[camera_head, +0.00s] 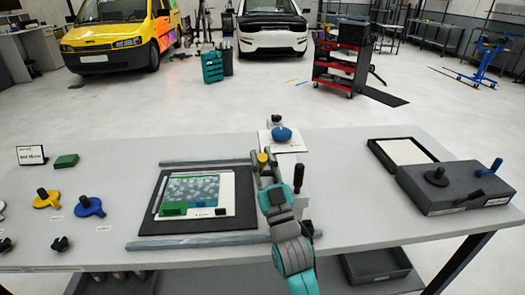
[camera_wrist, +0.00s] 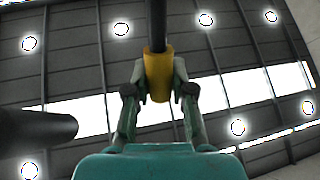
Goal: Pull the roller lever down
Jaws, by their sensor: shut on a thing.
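My gripper (camera_head: 264,162) is over the middle of the table, just right of the mat with the green-printed sheet. It is shut on a yellow grip (camera_wrist: 157,78), which also shows as a small yellow spot in the head view (camera_head: 262,157). In the wrist view a dark rod (camera_wrist: 156,25) runs up from this grip out of the picture; I take it for the roller lever. The two fingers press the grip from both sides. My arm hides much of what lies under the gripper in the head view.
A black upright handle (camera_head: 299,172) stands close right of my gripper. A blue knob (camera_head: 281,134) on a white plate is just behind. The black mat (camera_head: 242,226) lies left between grey bars. A dark box (camera_head: 455,192) stands right; table is bare between.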

